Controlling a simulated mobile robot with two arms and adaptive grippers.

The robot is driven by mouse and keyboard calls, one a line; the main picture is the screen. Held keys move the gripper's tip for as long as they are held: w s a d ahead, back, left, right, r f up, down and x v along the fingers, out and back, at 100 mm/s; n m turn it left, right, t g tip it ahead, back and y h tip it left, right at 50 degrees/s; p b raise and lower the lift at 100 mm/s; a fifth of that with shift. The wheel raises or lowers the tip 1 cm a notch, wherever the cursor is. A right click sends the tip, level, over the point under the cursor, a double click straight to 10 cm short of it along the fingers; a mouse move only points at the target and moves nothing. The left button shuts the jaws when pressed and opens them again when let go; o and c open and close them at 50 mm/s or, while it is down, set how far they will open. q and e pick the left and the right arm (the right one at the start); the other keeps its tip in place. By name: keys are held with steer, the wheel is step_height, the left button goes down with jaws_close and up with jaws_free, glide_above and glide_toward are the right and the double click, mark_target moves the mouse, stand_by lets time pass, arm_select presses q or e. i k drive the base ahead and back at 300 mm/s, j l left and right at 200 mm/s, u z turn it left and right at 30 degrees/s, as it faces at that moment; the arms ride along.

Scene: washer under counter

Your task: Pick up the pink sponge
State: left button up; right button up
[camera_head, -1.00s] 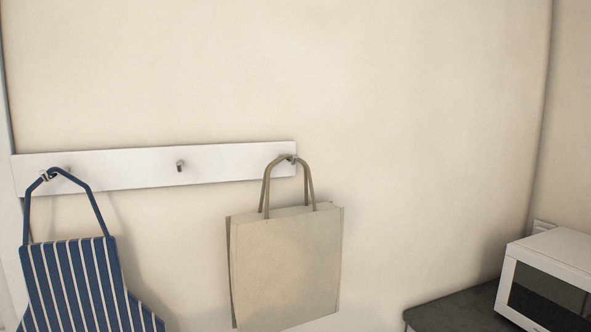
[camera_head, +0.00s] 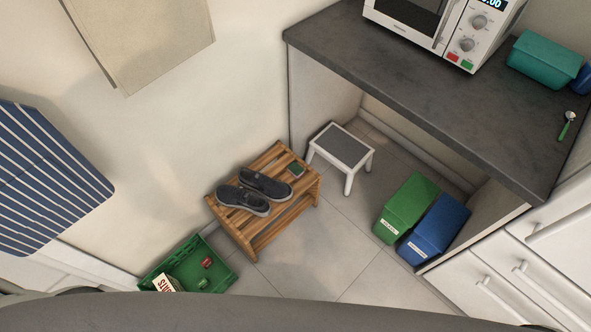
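I cannot make out a pink sponge in the head view. A small red item (camera_head: 207,262) lies in the green crate (camera_head: 222,284), also too small to identify. Neither of my grippers is in view; only a grey curved part of my own body shows along the bottom edge.
A wooden rack (camera_head: 245,238) holds dark shoes (camera_head: 265,184). A white step stool (camera_head: 345,147), green bin (camera_head: 408,203) and blue bin (camera_head: 438,226) stand under the dark counter (camera_head: 400,92). A microwave (camera_head: 484,30) and teal container (camera_head: 543,60) sit on it. Floor tiles (camera_head: 330,245) are clear.

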mark_target(294, 169)
steer(key=u, duration=1.8)
steer(key=k+l+u, duration=0.4)
steer(key=k, duration=0.3)
steer(key=k+l+u, duration=0.2)
steer(key=k, duration=0.2)
steer(key=k+l, duration=0.15)
steer(key=k, duration=0.2)
steer(key=k+l, duration=0.15)
steer(key=k, duration=0.15)
